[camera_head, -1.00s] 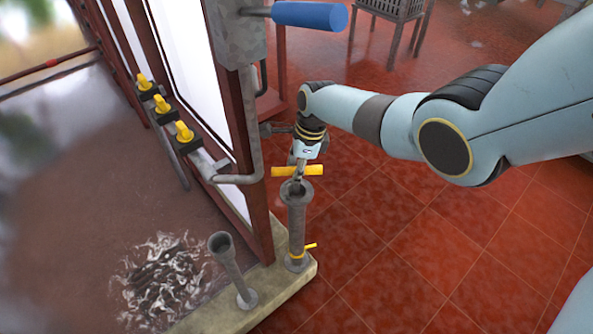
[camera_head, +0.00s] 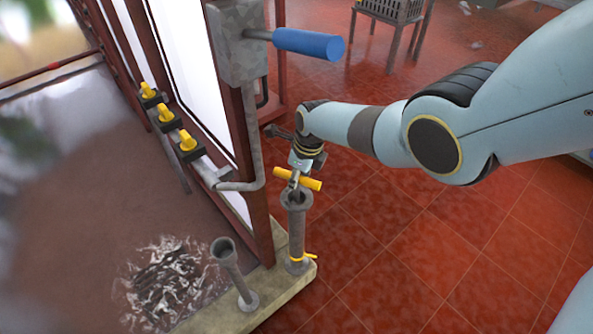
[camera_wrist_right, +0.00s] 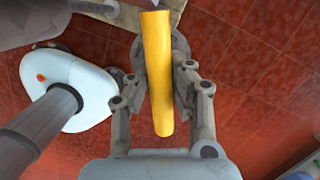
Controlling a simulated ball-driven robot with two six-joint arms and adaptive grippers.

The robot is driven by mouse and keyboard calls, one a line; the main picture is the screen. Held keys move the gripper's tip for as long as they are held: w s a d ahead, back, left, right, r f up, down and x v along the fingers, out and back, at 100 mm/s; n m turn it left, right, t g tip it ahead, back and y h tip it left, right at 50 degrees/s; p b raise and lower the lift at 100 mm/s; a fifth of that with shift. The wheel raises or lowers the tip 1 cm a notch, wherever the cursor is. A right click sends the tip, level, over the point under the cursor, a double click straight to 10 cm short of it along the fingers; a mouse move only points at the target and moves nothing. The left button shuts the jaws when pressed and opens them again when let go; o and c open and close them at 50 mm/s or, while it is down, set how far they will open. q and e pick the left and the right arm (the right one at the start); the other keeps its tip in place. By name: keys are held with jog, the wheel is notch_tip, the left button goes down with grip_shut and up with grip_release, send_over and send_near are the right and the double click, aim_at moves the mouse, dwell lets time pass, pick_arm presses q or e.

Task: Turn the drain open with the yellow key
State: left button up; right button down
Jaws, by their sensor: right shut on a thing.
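The yellow key (camera_head: 311,184) is a T-shaped tool whose crossbar sits just above the flanged top of an upright grey pipe (camera_head: 296,228). In the head view the bar slopes down to the right. My right gripper (camera_head: 296,172) is shut on the crossbar from above. In the right wrist view the yellow bar (camera_wrist_right: 157,85) runs lengthwise between the fingers of my gripper (camera_wrist_right: 160,70). The key's shaft goes down into the pipe and is hidden there. A small yellow pointer (camera_head: 311,256) sticks out to the right at the pipe's base. My left gripper is not in view.
A second, open grey pipe (camera_head: 232,268) leans on the same stone curb (camera_head: 212,316). A blue handle (camera_head: 308,43) juts from a grey box above. Several yellow-handled valves (camera_head: 166,114) line the red frame at left. Red tiled floor (camera_head: 400,270) to the right is clear.

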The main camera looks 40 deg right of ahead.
jog(key=shift+w+m, duration=0.1)
jog(key=shift+m, duration=0.5)
jog(key=shift+r+m+h+p, duration=0.15)
jog(key=shift+m+h+p, duration=0.25)
jog(key=shift+m, duration=0.5)
jog(key=shift+a+m, duration=0.1)
jog(key=shift+m, duration=0.7)
jog(key=shift+m+p, duration=0.3)
jog(key=shift+p, duration=0.1)
jog(key=shift+m, duration=0.3)
